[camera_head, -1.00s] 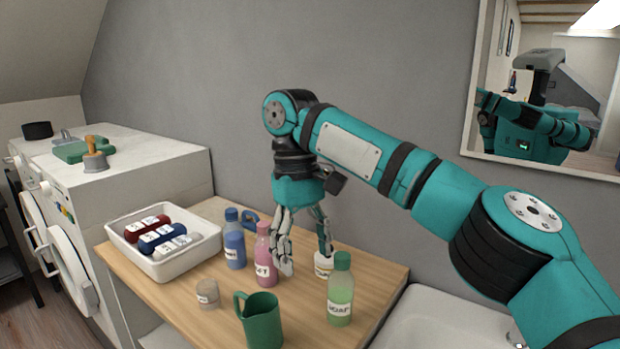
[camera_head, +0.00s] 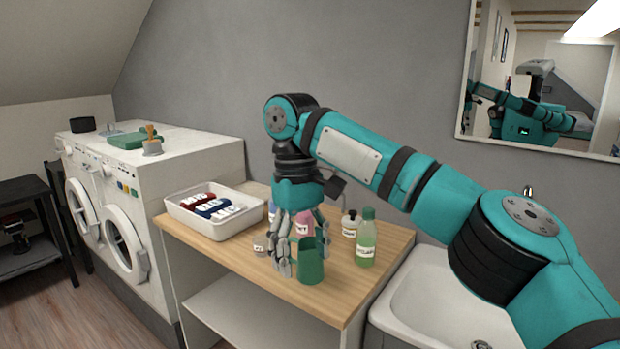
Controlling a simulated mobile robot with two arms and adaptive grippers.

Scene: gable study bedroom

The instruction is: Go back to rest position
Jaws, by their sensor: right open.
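My right arm reaches in from the right, and its gripper (camera_head: 303,250) points down over the front of the wooden table (camera_head: 245,268). Its fingers are spread and I see nothing held in them. In the picture they overlap the green jug (camera_head: 311,264), the pink bottle (camera_head: 303,226) and part of the blue bottle (camera_head: 271,211); whether they touch any of these I cannot tell. My left gripper is not in view.
On the table stand a white tray (camera_head: 214,229) of rolled items, a green soap bottle (camera_head: 366,240), a small white jar (camera_head: 350,226) and a clear cup (camera_head: 260,246). A sink (camera_head: 430,310) is at right, washing machines (camera_head: 150,190) at left, and a mirror (camera_head: 565,80) on the wall.

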